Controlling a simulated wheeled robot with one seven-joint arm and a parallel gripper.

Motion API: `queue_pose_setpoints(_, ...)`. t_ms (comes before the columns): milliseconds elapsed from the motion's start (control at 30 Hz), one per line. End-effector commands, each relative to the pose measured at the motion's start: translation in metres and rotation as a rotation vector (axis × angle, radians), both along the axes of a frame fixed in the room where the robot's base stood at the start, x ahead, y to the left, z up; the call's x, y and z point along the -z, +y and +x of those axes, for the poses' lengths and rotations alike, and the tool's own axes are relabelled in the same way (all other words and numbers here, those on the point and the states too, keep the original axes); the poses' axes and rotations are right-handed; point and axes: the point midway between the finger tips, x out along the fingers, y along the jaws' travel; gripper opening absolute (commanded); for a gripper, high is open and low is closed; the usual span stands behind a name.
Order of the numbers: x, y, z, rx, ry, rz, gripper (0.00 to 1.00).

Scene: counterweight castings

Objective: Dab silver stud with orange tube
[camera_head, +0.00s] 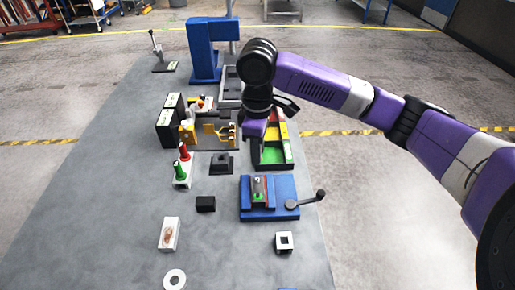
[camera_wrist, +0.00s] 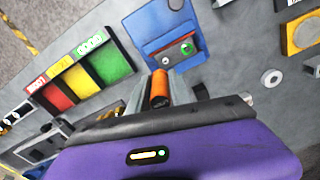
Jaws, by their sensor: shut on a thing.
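In the head view my gripper (camera_head: 257,158) hangs just behind the blue fixture (camera_head: 284,188), and the tube cannot be made out there. The fixture holds a grey block with a green spot (camera_wrist: 187,48). A small silver, round feature that may be the silver stud (camera_wrist: 165,60) shows beside the green spot, just past the tube's tip. The tip looks apart from it.
The fixture has a lever with a dark knob (camera_head: 320,194) at its right. A tray with red, yellow and green compartments (camera_head: 291,163) stands behind it. A white stand with red and green bottles (camera_head: 182,180) and a black block (camera_head: 205,204) are at left.

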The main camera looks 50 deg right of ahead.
Motion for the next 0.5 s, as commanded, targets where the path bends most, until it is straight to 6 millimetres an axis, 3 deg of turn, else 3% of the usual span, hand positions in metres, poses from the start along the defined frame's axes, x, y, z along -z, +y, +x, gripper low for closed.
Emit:
queue_pose_setpoints(300,-0.001,0.000,-0.001,0.001,-0.001,0.001,0.00)
queue_pose_setpoints(500,0.015,0.000,-0.001,0.002,0.000,0.001,0.00)
